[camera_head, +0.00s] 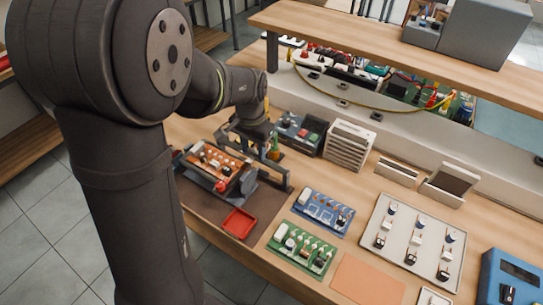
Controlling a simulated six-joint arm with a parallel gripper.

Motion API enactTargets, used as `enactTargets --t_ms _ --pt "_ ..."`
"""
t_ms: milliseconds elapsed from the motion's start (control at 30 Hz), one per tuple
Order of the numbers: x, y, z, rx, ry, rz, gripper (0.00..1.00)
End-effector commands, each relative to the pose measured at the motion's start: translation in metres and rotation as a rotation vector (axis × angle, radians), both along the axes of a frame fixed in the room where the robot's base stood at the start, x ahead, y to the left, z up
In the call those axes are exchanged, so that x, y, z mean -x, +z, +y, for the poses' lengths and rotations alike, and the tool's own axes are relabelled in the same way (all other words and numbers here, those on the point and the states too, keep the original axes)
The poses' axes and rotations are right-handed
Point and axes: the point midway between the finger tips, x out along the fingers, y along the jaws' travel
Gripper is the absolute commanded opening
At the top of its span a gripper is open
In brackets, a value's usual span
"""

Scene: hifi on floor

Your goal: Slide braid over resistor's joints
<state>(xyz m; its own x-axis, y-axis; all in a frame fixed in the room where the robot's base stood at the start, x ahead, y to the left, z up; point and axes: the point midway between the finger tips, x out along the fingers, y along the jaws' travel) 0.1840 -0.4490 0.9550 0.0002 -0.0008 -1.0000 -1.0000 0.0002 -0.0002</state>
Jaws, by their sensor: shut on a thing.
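My gripper (268,141) is at the end of my dark arm, just right of and behind a board held in a grey frame. It is shut on a small green and orange thing (274,150), too small here to tell if it is the braid. The orange-brown circuit board (208,165) carries several pale and dark parts and sits tilted in the grey frame (266,180). A red round knob (221,186) is at its front. The resistor and its joints cannot be made out at this size.
A red tray (239,223) lies in front of the frame on a brown mat. A blue board (324,212), a green board (301,248) and a white tray of parts (413,240) stand to the right. A shelf (340,35) overhangs the back. An orange pad (367,281) is bare.

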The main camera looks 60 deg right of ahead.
Motion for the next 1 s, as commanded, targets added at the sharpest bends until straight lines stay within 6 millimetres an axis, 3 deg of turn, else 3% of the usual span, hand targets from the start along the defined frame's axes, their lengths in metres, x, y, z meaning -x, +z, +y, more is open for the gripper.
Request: enactTargets --t_ms 100,300,500,800,833,933,1000 --pt "-0.029 0.0 0.001 -0.001 0.006 0.0 0.0" --pt "-0.059 0.0 0.0 -0.001 0.004 0.0 0.0" --pt "-0.071 0.0 0.0 -0.001 0.001 0.001 0.0" --pt "-0.071 0.0 0.0 -0.001 0.0 0.001 0.0" --pt "-0.071 0.0 0.0 -0.001 0.0 0.001 0.41" --pt "-0.071 0.0 0.0 -0.001 0.0 0.001 0.61" --pt "-0.071 0.0 0.0 -0.001 0.0 0.0 0.62"
